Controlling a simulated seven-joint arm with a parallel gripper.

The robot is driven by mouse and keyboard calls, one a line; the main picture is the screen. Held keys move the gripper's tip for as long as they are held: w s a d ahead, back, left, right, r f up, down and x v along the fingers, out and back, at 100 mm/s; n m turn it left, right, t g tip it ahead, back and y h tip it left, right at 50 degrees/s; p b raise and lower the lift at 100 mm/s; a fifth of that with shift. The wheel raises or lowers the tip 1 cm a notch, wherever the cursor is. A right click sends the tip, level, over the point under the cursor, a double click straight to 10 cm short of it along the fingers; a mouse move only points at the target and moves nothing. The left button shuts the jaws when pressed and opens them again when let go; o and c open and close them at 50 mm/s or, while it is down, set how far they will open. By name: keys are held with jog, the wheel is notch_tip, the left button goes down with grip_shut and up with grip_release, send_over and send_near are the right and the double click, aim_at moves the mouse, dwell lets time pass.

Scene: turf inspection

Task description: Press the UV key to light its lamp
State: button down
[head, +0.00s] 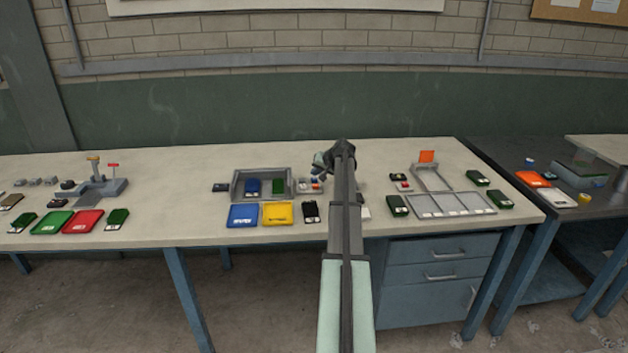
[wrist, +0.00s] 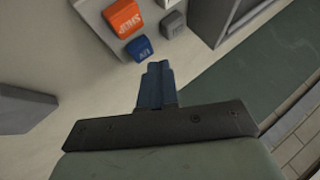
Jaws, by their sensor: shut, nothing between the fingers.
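In the wrist view a small blue key (wrist: 139,49) carries a short white marking, too small to read surely, perhaps UV. A larger orange key (wrist: 123,18) with white lettering sits beside it, and a grey key (wrist: 173,24) stands to its right. My gripper (wrist: 156,68) is shut and empty. Its tips appear just below and right of the blue key in the picture; a gap shows between them. In the head view my gripper (head: 320,164) is over the bench by the small keys (head: 316,186), partly hidden by my arm. I cannot make out a lit lamp.
A grey tray (head: 235,189) with blue and green blocks stands left of the keys. Blue (head: 242,215) and yellow (head: 278,213) plates lie in front. A divided grey tray (head: 418,206) is on the right. The bench top behind is clear.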

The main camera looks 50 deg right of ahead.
aim_at(316, 180)
jog(key=shift+f, duration=0.15)
dwell(0.3)
jog(key=shift+f, duration=0.3)
jog(key=shift+f, duration=0.3)
dwell(0.6)
jog(key=shift+r, duration=0.75)
jog(key=shift+r, duration=0.1)
jog(key=shift+r, duration=2.9)
